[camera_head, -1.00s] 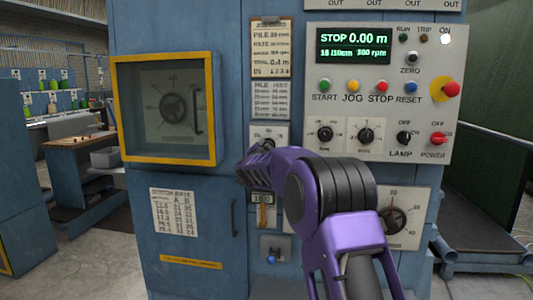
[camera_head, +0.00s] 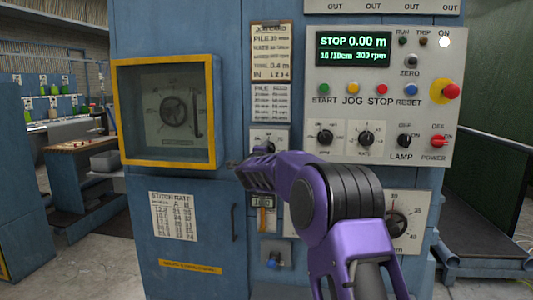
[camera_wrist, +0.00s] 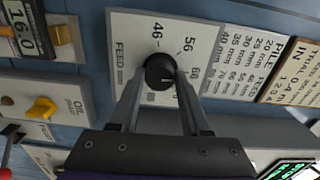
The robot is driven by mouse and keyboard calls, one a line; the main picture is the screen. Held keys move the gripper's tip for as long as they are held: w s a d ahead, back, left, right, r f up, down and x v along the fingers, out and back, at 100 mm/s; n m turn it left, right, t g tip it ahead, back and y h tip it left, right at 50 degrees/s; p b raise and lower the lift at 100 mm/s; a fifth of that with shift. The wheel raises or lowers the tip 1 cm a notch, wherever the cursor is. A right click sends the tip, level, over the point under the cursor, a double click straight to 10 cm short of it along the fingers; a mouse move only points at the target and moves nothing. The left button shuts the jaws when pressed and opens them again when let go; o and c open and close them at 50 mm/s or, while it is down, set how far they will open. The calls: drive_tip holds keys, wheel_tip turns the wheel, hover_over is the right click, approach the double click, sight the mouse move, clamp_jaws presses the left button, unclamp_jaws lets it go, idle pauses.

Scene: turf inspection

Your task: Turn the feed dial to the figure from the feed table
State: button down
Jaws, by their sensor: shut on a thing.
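The feed dial is a black round knob (camera_wrist: 160,72) on a white plate marked FEED (camera_wrist: 128,22) in the wrist view. The figures 46, 56 and 66 stand around it, the last partly covered by a finger. My gripper (camera_wrist: 161,80) is shut on the knob, one finger on each side. I cannot read for sure where the knob points. In the head view my gripper (camera_head: 258,158) covers the lower part of the dial plate. The feed table (camera_head: 271,103), headed PILE and FEED, hangs just above; it also shows in the wrist view (camera_wrist: 236,62).
The job card (camera_head: 271,50) hangs above the feed table. The control panel (camera_head: 440,120) with its knobs and buttons is close on the right. A yellow-framed window (camera_head: 117,110) is on the left. Below the dial are a small counter (camera_head: 262,201) and a plate with a yellow lever (camera_wrist: 42,108).

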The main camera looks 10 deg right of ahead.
drive_tip(key=shift+m, duration=0.3)
drive_tip(key=shift+c, duration=1.8)
unclamp_jaws()
drive_tip(key=shift+s, duration=0.15)
drive_tip(key=v, duration=1.7)
